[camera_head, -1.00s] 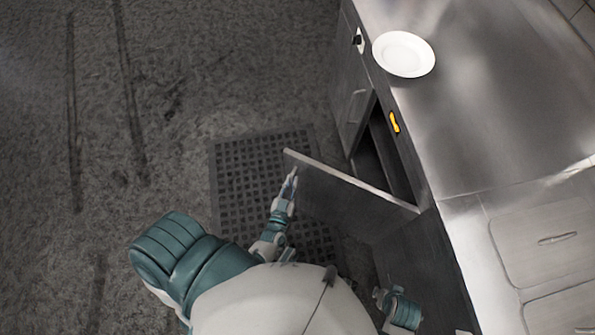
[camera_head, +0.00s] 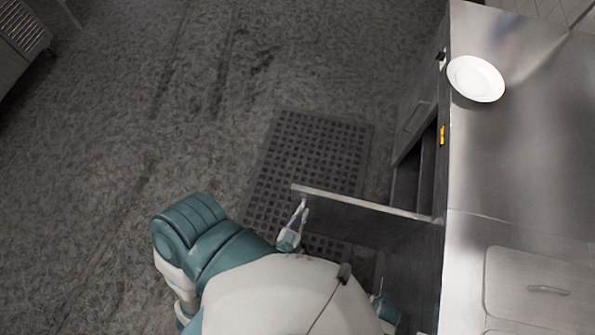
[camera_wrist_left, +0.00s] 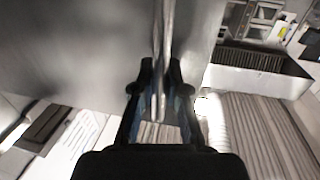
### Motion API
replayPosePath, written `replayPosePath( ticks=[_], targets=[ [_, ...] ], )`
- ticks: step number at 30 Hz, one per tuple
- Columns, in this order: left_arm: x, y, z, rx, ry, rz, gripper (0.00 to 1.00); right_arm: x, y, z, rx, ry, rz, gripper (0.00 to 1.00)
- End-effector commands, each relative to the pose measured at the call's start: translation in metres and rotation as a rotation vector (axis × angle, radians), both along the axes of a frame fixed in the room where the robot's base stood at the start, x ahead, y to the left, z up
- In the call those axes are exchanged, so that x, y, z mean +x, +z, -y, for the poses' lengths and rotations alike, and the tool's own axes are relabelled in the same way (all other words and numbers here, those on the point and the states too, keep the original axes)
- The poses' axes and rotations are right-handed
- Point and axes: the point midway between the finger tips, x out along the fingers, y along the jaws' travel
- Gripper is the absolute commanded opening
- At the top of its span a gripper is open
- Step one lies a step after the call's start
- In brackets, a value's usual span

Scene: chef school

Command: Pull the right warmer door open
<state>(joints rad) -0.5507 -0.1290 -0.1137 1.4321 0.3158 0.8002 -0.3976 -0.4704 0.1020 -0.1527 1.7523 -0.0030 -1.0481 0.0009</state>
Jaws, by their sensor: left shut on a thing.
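The right warmer door (camera_head: 365,206) stands swung well out from the steel counter in the head view, with the dark cabinet opening (camera_head: 407,185) showing behind it. My left gripper (camera_head: 303,207) is at the door's free edge. In the left wrist view my left gripper (camera_wrist_left: 160,95) is shut on the door's handle (camera_wrist_left: 160,105), a thin bar between its two fingers. The door's grey panel (camera_wrist_left: 85,50) fills the upper left there. My right arm shows only in small part at the counter's lower side, and its fingers are hidden.
A white plate (camera_head: 476,79) sits on the steel counter (camera_head: 530,150). A yellow-orange mark (camera_head: 442,136) is on the counter's front. Another door (camera_head: 415,115) lies beyond the opening. A perforated floor mat (camera_head: 310,155) lies by the door; the floor to the left is clear.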

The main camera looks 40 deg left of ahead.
Motion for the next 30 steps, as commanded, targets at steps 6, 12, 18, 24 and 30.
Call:
replayPosePath(
  ticks=[6,12,18,24,30],
  targets=[
    [-0.0033,0.0003,0.0023,0.004,-0.006,0.001,0.0,-0.0013,-0.0036,0.0018,0.0,0.0,-0.002,0.4],
    [-0.0027,0.0003,0.0023,0.002,-0.009,0.003,0.0,-0.0014,-0.004,0.002,-0.001,0.0,-0.002,0.4],
    [-0.003,0.0004,0.0032,0.002,-0.007,0.002,0.25,-0.0008,-0.0039,0.0008,0.001,0.0,-0.001,0.4],
    [-0.0034,-0.0003,0.0036,0.002,-0.007,0.0,0.39,-0.0005,-0.0037,0.0006,0.001,0.0,-0.001,0.4],
    [-0.0063,-0.001,0.0041,0.003,-0.008,-0.003,0.39,-0.0017,-0.0029,0.002,0.0,0.0,-0.001,0.4]
  ],
)
